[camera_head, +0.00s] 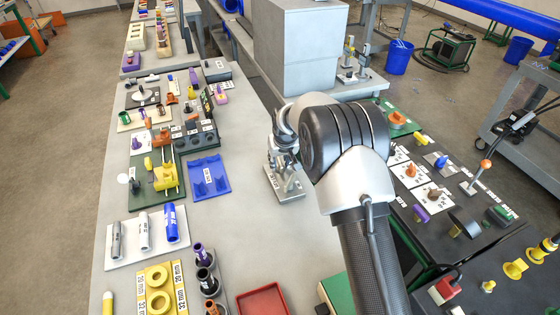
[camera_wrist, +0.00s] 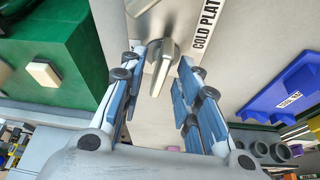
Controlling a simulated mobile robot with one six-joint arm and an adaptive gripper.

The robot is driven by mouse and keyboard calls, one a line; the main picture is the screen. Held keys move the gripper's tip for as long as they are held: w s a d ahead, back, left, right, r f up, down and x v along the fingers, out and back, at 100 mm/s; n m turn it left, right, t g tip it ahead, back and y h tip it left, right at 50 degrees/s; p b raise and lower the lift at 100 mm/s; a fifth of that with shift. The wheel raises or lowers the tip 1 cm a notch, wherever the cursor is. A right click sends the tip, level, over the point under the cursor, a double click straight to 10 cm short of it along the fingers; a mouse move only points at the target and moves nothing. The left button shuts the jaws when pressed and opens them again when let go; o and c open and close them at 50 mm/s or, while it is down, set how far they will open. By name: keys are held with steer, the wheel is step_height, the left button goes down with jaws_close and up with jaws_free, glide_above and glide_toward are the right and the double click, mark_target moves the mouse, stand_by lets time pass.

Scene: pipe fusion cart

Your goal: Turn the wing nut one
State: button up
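A metal plate fixture (camera_head: 290,188) stands on the grey bench, beneath the end of my arm. In the wrist view, a tapered grey metal wing or lever (camera_wrist: 164,62) stands out over a plate labelled "COLD PLAT" (camera_wrist: 207,25). I cannot tell for certain that this is the wing nut. My gripper (camera_wrist: 163,72) is open, with its blue-padded fingers on either side of the metal piece. Gaps show between the pads and the piece.
A blue tray (camera_head: 208,177) lies left of the fixture, and a red tray (camera_head: 263,301) lies nearer. A green block (camera_wrist: 55,62) is at the wrist view's left. A large grey box (camera_head: 300,50) stands behind. The bench (camera_head: 235,235) between the trays is clear.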

jaws_close()
steer(key=shift+m, duration=0.3)
stand_by(0.3)
steer(key=m, duration=0.1)
steer(key=m+h+b, duration=0.1)
steer(key=m, duration=0.1)
steer(key=shift+a+f+h, duration=0.1)
steer(key=shift+a+h, duration=0.05)
steer(key=shift+h, duration=0.15)
steer(key=shift+m+h+b, duration=0.7)
steer(key=shift+m+b, duration=0.15)
steer(key=shift+m, duration=1.25)
jaws_free()
